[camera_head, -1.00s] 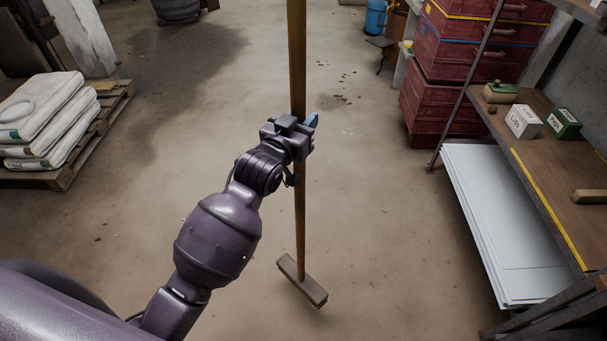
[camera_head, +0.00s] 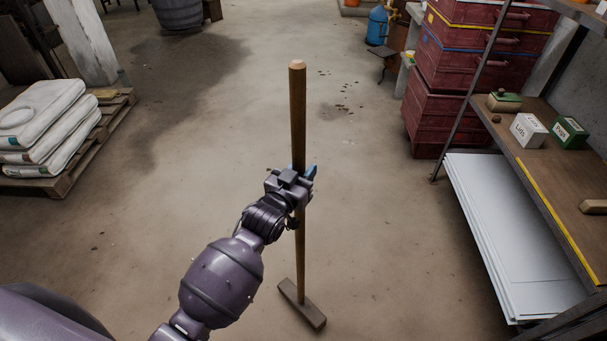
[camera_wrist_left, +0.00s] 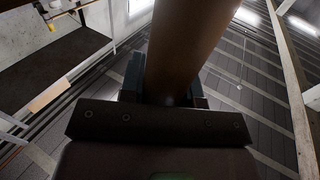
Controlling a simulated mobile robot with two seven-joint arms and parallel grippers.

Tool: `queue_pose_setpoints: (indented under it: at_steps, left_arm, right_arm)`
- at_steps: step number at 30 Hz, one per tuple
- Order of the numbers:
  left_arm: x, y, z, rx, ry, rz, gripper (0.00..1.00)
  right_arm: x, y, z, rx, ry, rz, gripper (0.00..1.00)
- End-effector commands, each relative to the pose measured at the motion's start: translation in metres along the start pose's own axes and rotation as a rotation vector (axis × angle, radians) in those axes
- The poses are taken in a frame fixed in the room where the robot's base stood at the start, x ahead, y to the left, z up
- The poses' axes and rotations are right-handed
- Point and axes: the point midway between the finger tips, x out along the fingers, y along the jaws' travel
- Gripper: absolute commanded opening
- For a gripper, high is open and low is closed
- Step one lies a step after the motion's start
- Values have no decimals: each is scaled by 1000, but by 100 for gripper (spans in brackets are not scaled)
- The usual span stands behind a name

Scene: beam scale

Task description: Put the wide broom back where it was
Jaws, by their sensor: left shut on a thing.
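The wide broom (camera_head: 298,115) stands nearly upright in the middle of the head view. Its brown handle ends in a pale tip at the top, and its wide wooden head (camera_head: 302,303) is low, at or just above the floor; I cannot tell if it touches. My left gripper (camera_head: 305,180) is shut around the handle at about its middle. In the left wrist view the handle (camera_wrist_left: 190,45) rises large from between the fingers (camera_wrist_left: 165,85). My right gripper is in neither view.
A workbench (camera_head: 552,172) with small boxes and white sheets (camera_head: 490,230) below stands at the right. Red drawers (camera_head: 440,105) and a blue cylinder (camera_head: 377,26) are behind it. A pallet (camera_head: 60,178) with white sacks (camera_head: 45,125) is at the left. The floor (camera_head: 200,150) between is clear.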

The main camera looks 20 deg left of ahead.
Motion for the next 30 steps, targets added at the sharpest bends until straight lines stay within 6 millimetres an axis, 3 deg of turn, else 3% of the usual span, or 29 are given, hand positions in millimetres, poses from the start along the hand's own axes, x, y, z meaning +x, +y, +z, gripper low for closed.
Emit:
queue_pose_setpoints:
  at_steps: [3,15,16,21,30]
  left_arm:
    - [0,0,11,-1,4,1,0]
    - [0,0,13,0,6,1,0]
    - [-1,0,16,-1,0,0,31]
    - [-1,0,15,0,1,0,55]
    - [0,0,13,0,1,0,55]
  right_arm:
    - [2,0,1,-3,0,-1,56]
    - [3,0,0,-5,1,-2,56]
    - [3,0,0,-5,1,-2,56]
    - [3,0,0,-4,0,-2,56]
    - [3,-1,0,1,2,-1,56]
